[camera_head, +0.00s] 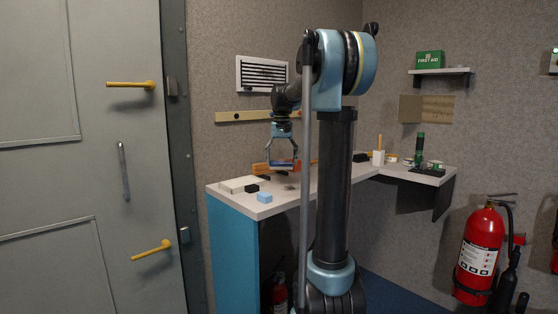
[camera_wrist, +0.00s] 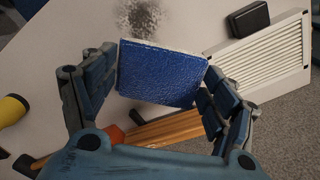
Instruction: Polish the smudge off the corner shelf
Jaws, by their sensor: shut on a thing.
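My gripper (camera_head: 283,157) is over the left part of the pale corner shelf (camera_head: 336,184). It is shut on a blue pad (camera_wrist: 160,75), whose textured blue face fills the middle of the wrist view between the two fingers. The pad also shows as a thin slab under the fingers in the head view (camera_head: 282,163). The dark, speckled smudge (camera_wrist: 138,15) lies on the shelf surface just past the pad's far edge in the wrist view. In the head view the smudge (camera_head: 290,187) shows below and slightly right of my gripper. The pad appears held above the shelf.
A white slatted piece (camera_wrist: 262,55) and a black block (camera_wrist: 248,18) lie right of the smudge. A light blue block (camera_head: 264,197) sits near the shelf's front edge. An orange-brown tool (camera_wrist: 165,130) lies below my gripper.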

